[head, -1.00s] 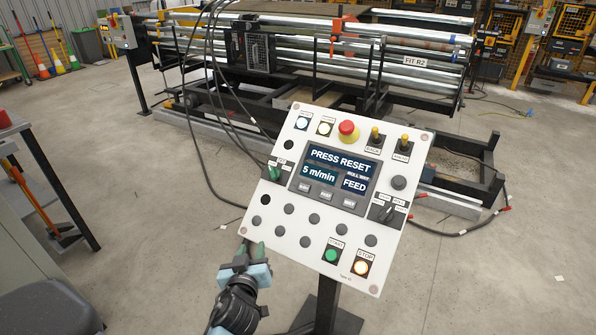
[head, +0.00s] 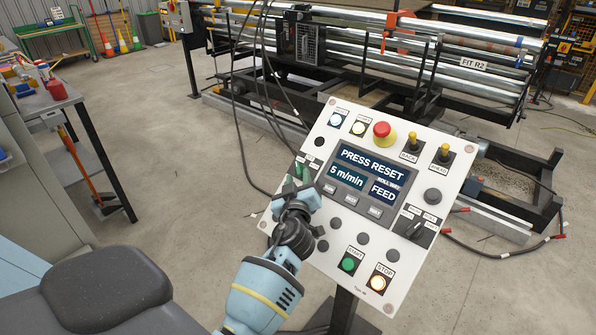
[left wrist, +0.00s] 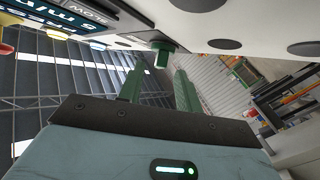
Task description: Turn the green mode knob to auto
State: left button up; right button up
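The white control panel (head: 342,262) stands tilted on a post in the head view. The green mode knob (left wrist: 162,52) is at the panel's left edge; in the head view my gripper mostly covers it, and I cannot tell its setting there. My left gripper (head: 299,181) is at the knob, pointing at the panel. In the left wrist view, its two green fingers (left wrist: 159,72) are apart, with the knob in line with the gap just at the tips. I see no clear contact. My right gripper is not in view.
The panel screen (head: 368,175) reads PRESS RESET, 5 m/min and FEED. A red stop button (head: 382,130), a black selector (head: 414,228), a green start button (head: 348,264) and a lit stop button (head: 378,283) are nearby. A roller machine (head: 400,60) stands behind; a bench (head: 45,98) is left.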

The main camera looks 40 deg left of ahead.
aim_at(298, 172)
pick_arm(q)
jog(key=shift+x, duration=1.8)
jog(key=c, duration=0.7)
